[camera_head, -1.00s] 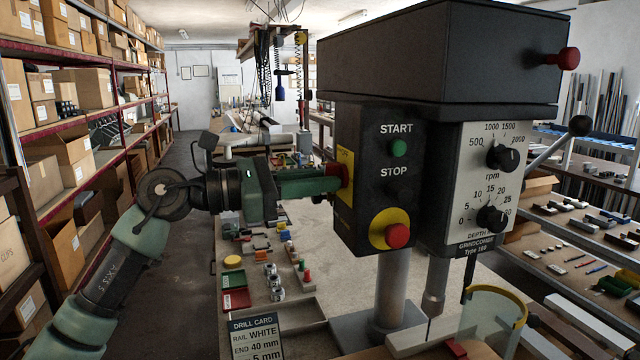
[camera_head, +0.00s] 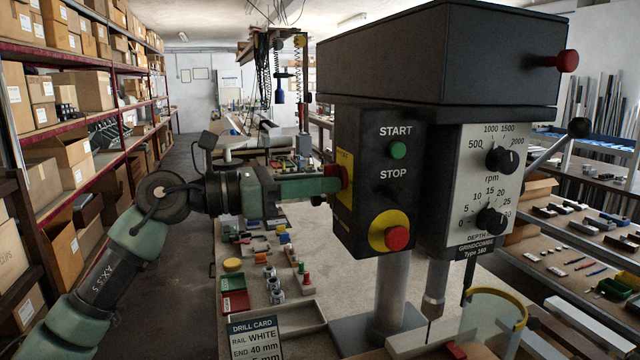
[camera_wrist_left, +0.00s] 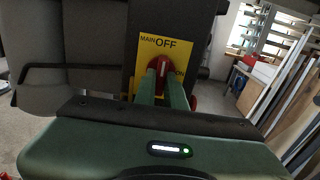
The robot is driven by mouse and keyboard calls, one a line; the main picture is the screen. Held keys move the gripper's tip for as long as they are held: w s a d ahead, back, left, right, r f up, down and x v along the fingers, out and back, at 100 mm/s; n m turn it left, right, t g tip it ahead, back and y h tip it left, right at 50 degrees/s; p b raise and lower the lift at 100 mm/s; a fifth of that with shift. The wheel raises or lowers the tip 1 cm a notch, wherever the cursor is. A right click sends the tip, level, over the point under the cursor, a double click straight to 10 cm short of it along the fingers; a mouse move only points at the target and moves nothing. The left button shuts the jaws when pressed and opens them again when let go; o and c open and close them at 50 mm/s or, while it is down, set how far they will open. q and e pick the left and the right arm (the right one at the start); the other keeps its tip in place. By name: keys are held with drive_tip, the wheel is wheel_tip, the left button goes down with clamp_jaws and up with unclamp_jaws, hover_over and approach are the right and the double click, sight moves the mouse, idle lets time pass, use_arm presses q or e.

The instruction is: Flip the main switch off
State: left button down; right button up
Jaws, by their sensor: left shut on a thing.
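The main switch is a red knob (camera_wrist_left: 163,69) on a yellow plate (camera_wrist_left: 188,52) marked MAIN, OFF and ON, on the side of the drill's black control box. OFF stands above the knob and ON at its lower right. A pale mark on the knob looks roughly upright towards OFF, partly hidden by the fingers. My left gripper (camera_wrist_left: 161,88) is shut on the red knob. In the head view, my left gripper (camera_head: 338,180) reaches the knob from the left, and the yellow plate (camera_head: 345,160) shows edge-on. My right gripper is not in view.
The bench below holds small parts and a drill card (camera_head: 255,338). Shelves with boxes line the left.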

use_arm(q)
drive_tip(key=c, duration=1.5)
unclamp_jaws()
drive_tip(key=shift+r, duration=0.1)
drive_tip(key=b+v, duration=0.3)
drive_tip(key=v, duration=0.5)
drive_tip(key=shift+b, duration=0.3)
drive_tip(key=shift+d, duration=0.1)
